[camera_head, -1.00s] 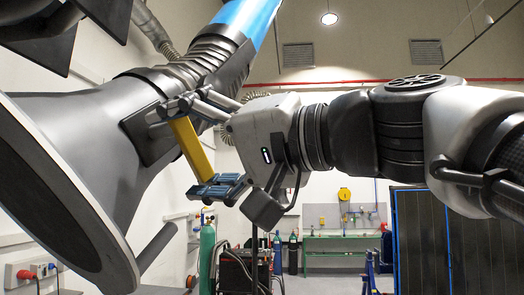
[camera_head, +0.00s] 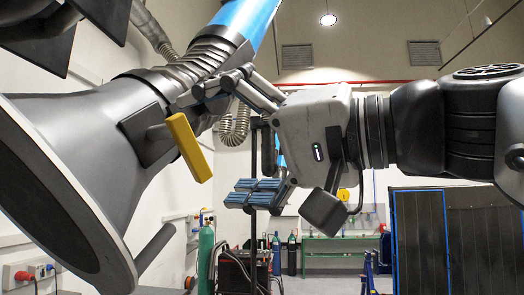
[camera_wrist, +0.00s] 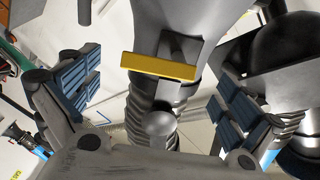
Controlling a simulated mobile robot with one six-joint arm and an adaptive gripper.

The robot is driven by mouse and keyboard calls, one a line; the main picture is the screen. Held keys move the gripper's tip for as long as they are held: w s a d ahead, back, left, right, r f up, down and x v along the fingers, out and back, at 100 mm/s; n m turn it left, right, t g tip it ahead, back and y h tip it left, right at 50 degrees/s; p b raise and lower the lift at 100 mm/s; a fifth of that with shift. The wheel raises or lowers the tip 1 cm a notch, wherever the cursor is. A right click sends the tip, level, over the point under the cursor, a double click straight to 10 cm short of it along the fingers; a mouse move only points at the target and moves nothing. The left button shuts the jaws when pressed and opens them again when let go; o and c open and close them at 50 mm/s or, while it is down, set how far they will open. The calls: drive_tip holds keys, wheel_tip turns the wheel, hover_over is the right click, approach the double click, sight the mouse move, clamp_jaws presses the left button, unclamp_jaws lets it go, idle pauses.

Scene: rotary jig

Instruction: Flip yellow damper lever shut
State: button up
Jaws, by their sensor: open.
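The yellow damper lever (camera_head: 188,147) is a flat bar on the dark mount at the side of the grey hood's neck. In the head view it slants, upper end to the left and lower end to the right. It also shows in the wrist view (camera_wrist: 158,67), lying nearly level across the hood neck, between and beyond my fingers. My gripper (camera_head: 235,140) is open and empty, to the right of the lever and apart from it. Its blue-padded fingers (camera_wrist: 150,103) stand wide on both sides in the wrist view.
The grey extraction hood (camera_head: 80,150) fills the left side, with a ribbed hose (camera_head: 205,50) and blue duct (camera_head: 245,15) above it. A green gas cylinder (camera_head: 206,255) and a dark panel (camera_head: 440,240) stand farther back. Open air lies below my gripper.

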drive_tip(key=shift+v, duration=1.2)
drive_tip(key=shift+f, duration=0.1)
drive_tip(key=d+f+m+h+b, duration=0.1)
drive_tip(key=d+f+h+b, duration=0.2)
drive_tip(key=f, duration=0.9)
drive_tip(key=w+f+m+h+b, duration=0.15)
drive_tip(key=f+b, duration=0.25)
drive_tip(key=f, duration=0.7)
drive_tip(key=d+f+m+h+b, duration=0.2)
drive_tip(key=f+h+b, duration=0.15)
drive_tip(key=f, duration=0.85)
drive_tip(key=s+d+f+g+h+b, duration=0.1)
drive_tip(key=s+d+f+h+b, duration=0.1)
drive_tip(key=f, duration=1.1)
drive_tip(key=s+d+f+n+g+h+b, duration=0.1)
drive_tip(key=s+d+f+h+b, duration=0.2)
drive_tip(key=f, duration=1)
drive_tip(key=s+d+f+n+g+h+b, duration=0.1)
drive_tip(key=s+d+f+h+b, duration=0.2)
drive_tip(key=f, duration=1)
drive_tip(key=s+d+b, duration=0.2)
drive_tip(key=d+b, duration=0.2)
drive_tip(key=d, duration=0.1)
drive_tip(key=shift+s+f+g, duration=0.2)
drive_tip(key=shift+s+g, duration=0.1)
drive_tip(key=shift+s, duration=0.1)
drive_tip(key=shift+c, duration=0.3)
